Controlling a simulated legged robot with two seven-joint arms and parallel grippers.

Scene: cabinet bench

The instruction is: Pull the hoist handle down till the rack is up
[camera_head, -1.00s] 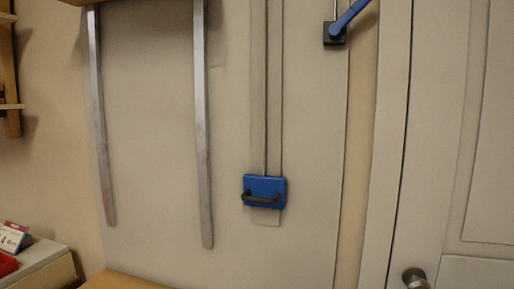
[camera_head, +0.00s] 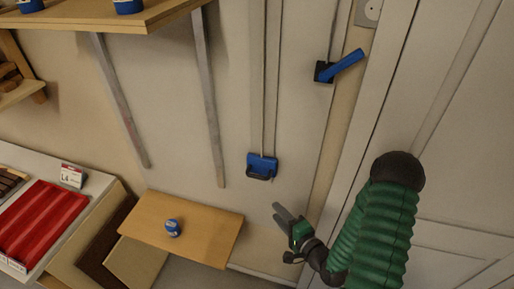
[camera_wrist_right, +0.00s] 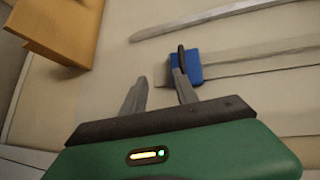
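A blue block with a black bar handle (camera_head: 262,167) hangs on a narrow vertical track on the wall; this looks like the hoist handle. In the right wrist view the blue block (camera_wrist_right: 188,66) and its dark bar are beyond the fingertips. My right gripper (camera_head: 285,217) is open and empty, below and right of the handle, not touching it in the head view. A wooden shelf (camera_head: 100,20) is at the top left, with two blue items on it. A lower wooden board (camera_head: 170,220) bears a blue round item (camera_head: 173,228). I cannot tell which is the rack. My left gripper is out of view.
A blue lever (camera_head: 343,65) on a black base is up and right of the handle. Two grey metal rails (camera_head: 211,120) run down the wall at left. A door (camera_head: 440,180) fills the right. A red tray (camera_head: 42,222) sits on a counter at left.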

